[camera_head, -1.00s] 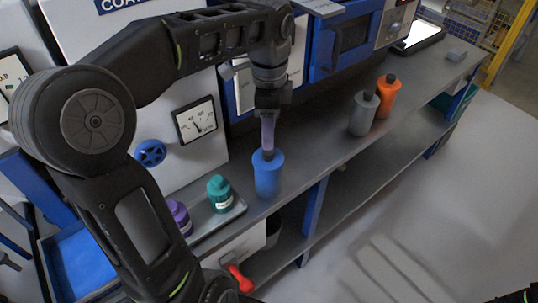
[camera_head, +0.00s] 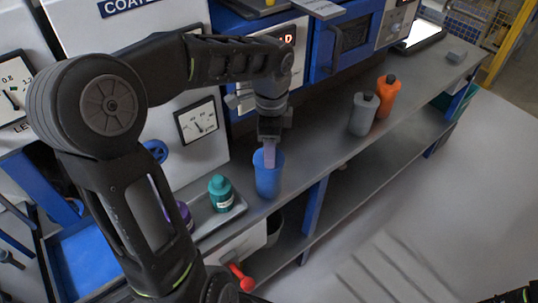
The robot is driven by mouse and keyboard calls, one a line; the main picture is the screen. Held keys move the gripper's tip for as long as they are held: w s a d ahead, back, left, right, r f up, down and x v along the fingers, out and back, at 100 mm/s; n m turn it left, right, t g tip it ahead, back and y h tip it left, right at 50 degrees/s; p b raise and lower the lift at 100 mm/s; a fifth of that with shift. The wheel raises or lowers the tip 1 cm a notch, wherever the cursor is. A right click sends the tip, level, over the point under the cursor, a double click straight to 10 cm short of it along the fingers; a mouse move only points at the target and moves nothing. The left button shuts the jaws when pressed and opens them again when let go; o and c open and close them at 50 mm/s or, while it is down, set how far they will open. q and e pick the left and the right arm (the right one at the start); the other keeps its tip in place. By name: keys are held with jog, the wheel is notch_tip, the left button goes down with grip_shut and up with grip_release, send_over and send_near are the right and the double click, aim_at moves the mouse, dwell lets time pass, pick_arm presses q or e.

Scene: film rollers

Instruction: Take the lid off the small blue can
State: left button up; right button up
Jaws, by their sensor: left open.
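The small blue can (camera_head: 267,181) stands upright on the grey bench, near its front edge. My left gripper (camera_head: 269,158) is open and points down at the can's top from above. Its pale fingers overlap the can's rim in the picture and hide part of the top. I cannot make out the lid separately, nor whether the fingers touch it.
A teal bottle (camera_head: 221,193) and a purple bottle (camera_head: 185,214) stand on a tray left of the can. A grey bottle (camera_head: 364,113) and an orange bottle (camera_head: 386,97) stand farther right. The bench (camera_head: 315,150) between is clear. Machines line the back.

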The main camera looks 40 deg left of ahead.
dwell(0.5)
pick_arm(q)
grip_shut()
dwell(0.3)
